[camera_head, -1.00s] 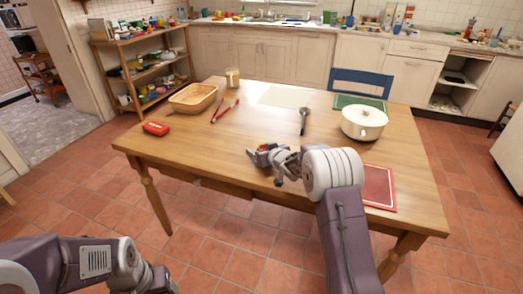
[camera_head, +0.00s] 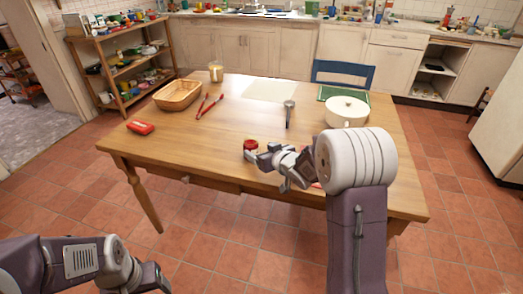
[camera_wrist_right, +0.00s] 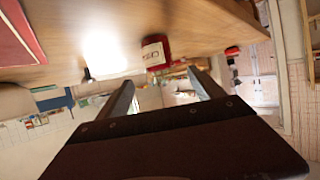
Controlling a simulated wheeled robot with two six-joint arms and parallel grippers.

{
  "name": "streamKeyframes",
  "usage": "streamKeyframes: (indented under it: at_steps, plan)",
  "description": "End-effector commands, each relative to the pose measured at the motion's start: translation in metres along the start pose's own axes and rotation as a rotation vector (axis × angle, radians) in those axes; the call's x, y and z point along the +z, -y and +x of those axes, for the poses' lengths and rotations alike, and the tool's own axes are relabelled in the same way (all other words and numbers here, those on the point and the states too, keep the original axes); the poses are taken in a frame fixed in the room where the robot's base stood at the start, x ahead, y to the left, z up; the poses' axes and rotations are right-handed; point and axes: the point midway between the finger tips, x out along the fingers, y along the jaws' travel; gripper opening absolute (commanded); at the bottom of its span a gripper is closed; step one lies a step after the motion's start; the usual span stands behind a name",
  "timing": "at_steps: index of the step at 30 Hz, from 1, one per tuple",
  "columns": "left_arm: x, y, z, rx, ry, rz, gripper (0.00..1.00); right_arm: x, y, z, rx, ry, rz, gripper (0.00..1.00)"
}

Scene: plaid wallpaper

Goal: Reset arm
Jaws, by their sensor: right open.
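My right gripper (camera_head: 262,158) is at the front edge of the wooden table, with its arm coming up from the lower right. In the right wrist view its two fingers (camera_wrist_right: 163,80) are spread apart with nothing between them. A red jar with a pale label (camera_wrist_right: 155,51) stands on the table just beyond the fingers, apart from them. In the head view the red jar's top (camera_head: 250,144) shows beside the gripper. My left arm is at the lower left, away from the table; its gripper fingers are out of frame.
The wooden table (camera_head: 190,140) holds a wicker basket (camera_head: 178,95), red tongs (camera_head: 209,105), a red box (camera_head: 141,127), a dark ladle (camera_head: 289,113) and a white pot (camera_head: 347,111). A red book (camera_wrist_right: 14,38) lies near the gripper, mostly hidden by my arm in the head view.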

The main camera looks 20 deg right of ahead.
Motion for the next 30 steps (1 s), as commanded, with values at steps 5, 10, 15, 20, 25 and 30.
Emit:
streamKeyframes:
  at_steps: [5,10,15,20,25,30]
  plan:
    - [0.0,0.0,0.0,0.0,0.0,0.0,0.69,0.0,0.0,0.0,0.0,0.0,0.0,0.77]
    - [0.0,0.0,0.0,0.0,0.0,0.0,0.69,-0.01,0.011,0.0,-0.018,-0.017,-0.015,0.77]
    - [0.0,0.0,0.0,0.0,0.0,0.0,0.69,-0.01,0.056,-0.046,0.013,0.071,0.023,0.77]
    - [0.0,0.0,0.0,0.0,0.0,0.0,0.69,0.084,0.057,-0.101,0.123,0.422,0.103,0.77]
    - [0.0,0.0,0.0,0.0,0.0,0.0,0.69,0.161,0.067,-0.162,0.157,0.738,0.169,0.77]
    - [0.0,0.0,0.0,0.0,0.0,0.0,0.69,0.217,0.088,-0.225,0.13,1.05,0.214,0.77]
